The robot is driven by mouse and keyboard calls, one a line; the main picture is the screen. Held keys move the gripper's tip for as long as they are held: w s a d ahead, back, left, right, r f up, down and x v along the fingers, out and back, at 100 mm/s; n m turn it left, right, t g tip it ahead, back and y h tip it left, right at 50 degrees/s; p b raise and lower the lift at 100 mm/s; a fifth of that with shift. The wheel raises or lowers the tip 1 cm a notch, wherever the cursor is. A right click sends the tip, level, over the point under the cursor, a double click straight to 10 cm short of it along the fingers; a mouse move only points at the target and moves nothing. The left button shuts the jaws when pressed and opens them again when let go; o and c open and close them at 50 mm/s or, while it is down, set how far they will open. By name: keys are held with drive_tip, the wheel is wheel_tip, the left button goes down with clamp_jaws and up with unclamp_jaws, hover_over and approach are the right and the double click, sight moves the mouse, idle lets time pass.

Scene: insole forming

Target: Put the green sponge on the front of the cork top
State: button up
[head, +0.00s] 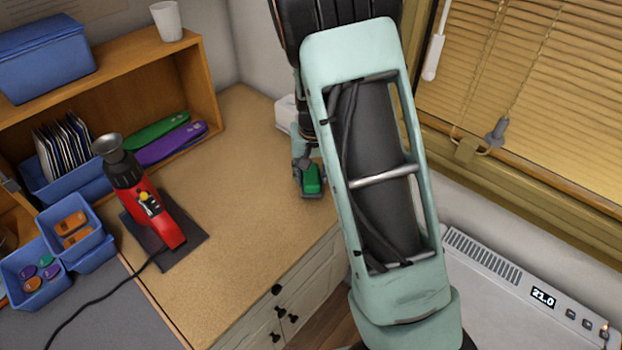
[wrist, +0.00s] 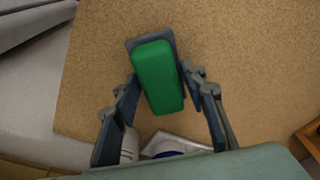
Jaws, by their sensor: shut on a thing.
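The green sponge (wrist: 158,78) is between the fingers of my gripper (wrist: 160,75) in the wrist view, and the fingers are shut on its sides. A dark slate-coloured part shows at the sponge's far end. In the head view my gripper (head: 307,184) and the sponge (head: 312,179) are at the right side of the cork top (head: 235,190), near its edge. The cork top also shows below the sponge in the wrist view (wrist: 240,50). I cannot tell whether the sponge touches the cork or hangs just above it. My arm hides part of the cork's right side.
A red tool with a dark nozzle (head: 160,218) stands on a dark mat (head: 190,245) at the left, its cable trailing forward. The middle of the cork is clear.

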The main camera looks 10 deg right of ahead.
sight(312, 180)
drive_tip(key=shift+f, duration=0.9)
drive_tip(key=shift+f, duration=0.1)
drive_tip(key=o, duration=1.1)
drive_tip(key=shift+r, duration=0.2)
drive_tip(key=r, duration=0.4)
drive_tip(key=s+r, duration=0.1)
drive_tip(key=r, duration=0.2)
drive_tip(key=s+r, duration=0.1)
drive_tip(key=r, duration=0.3)
drive_tip(key=shift+a+r, duration=0.1)
drive_tip(key=shift+r, duration=0.25)
drive_tip(key=shift+w, duration=0.1)
